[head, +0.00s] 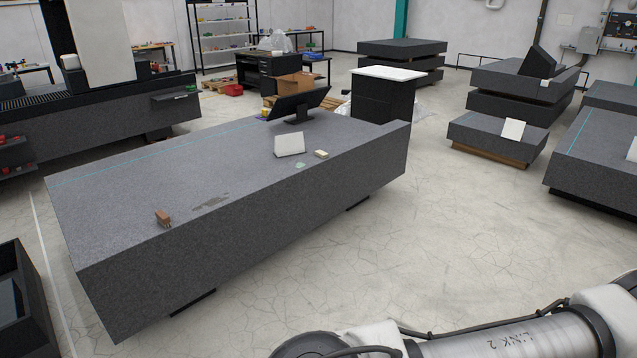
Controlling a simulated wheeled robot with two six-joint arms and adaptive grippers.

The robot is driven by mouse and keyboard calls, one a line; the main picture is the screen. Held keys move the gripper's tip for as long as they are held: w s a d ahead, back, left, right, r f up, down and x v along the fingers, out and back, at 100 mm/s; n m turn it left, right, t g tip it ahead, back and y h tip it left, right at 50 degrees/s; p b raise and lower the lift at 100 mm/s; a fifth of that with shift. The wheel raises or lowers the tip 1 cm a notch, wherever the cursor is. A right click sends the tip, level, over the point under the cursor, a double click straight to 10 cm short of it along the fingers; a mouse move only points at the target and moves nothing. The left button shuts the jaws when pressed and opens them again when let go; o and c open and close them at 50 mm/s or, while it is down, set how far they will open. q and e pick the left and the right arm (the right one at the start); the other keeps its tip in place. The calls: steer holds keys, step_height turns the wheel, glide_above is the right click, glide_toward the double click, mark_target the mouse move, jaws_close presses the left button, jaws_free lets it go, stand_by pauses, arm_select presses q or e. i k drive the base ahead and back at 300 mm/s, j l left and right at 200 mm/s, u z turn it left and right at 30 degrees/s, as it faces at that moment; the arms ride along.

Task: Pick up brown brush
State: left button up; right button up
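A small brown brush (163,217) sits on top of the long granite bed (110,200), close to its front edge near the left end. It looks like a brown block with a darker lower part. Nothing touches it. Neither gripper shows in the head view; only part of one of my arms crosses the bottom right corner, well away from the brush.
On the same bed stand a white card (289,144), a small beige block (321,154) and a black monitor (298,101). A dark open bin (22,310) is at the lower left. More granite beds (497,137) stand at right. The floor (400,240) before the bed is clear.

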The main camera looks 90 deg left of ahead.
mark_target(165, 220)
steer(key=u, duration=3.75)
